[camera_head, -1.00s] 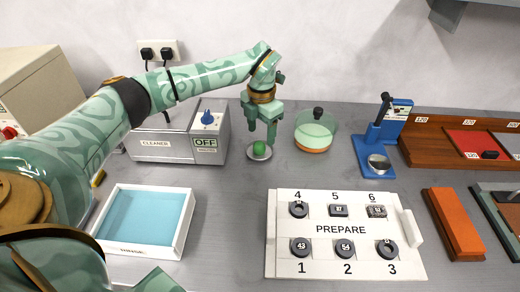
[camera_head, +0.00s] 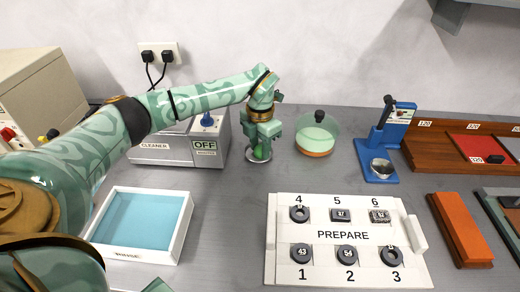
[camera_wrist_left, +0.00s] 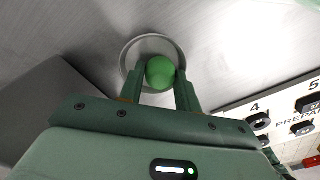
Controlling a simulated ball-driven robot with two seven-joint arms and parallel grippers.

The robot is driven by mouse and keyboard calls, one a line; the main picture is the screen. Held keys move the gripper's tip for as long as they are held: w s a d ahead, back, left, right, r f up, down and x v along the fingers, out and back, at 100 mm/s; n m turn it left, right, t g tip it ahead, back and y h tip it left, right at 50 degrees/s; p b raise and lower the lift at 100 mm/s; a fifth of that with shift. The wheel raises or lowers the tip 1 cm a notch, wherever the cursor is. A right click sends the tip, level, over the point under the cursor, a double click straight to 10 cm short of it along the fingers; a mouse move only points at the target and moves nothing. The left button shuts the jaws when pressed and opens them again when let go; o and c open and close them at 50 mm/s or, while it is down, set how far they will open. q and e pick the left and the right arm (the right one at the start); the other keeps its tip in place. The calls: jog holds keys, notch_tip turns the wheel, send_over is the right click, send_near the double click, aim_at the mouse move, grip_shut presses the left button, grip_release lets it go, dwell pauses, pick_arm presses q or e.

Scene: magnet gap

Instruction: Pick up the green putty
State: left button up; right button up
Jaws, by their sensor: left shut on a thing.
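The green putty (camera_wrist_left: 160,72) is a round ball in a small round metal dish (camera_wrist_left: 126,54), seen in the left wrist view. My left gripper (camera_wrist_left: 160,88) is shut on the putty, with one finger on each side of it. In the head view the left gripper (camera_head: 260,152) reaches down to the dish (camera_head: 250,158), and its fingers hide most of the putty. The putty is still down at the dish. My right gripper is in neither view.
The cleaner box (camera_head: 178,150) stands close on the left of the gripper. A glass jar with an orange base (camera_head: 316,153) stands on the right. The white PREPARE board (camera_head: 345,235) with several dark parts lies in front, and the blue rinse tray (camera_head: 140,225) is front left.

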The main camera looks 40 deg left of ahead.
pick_arm(q)
jog(key=shift+s+a+f, duration=0.1)
jog(key=shift+f, duration=0.05)
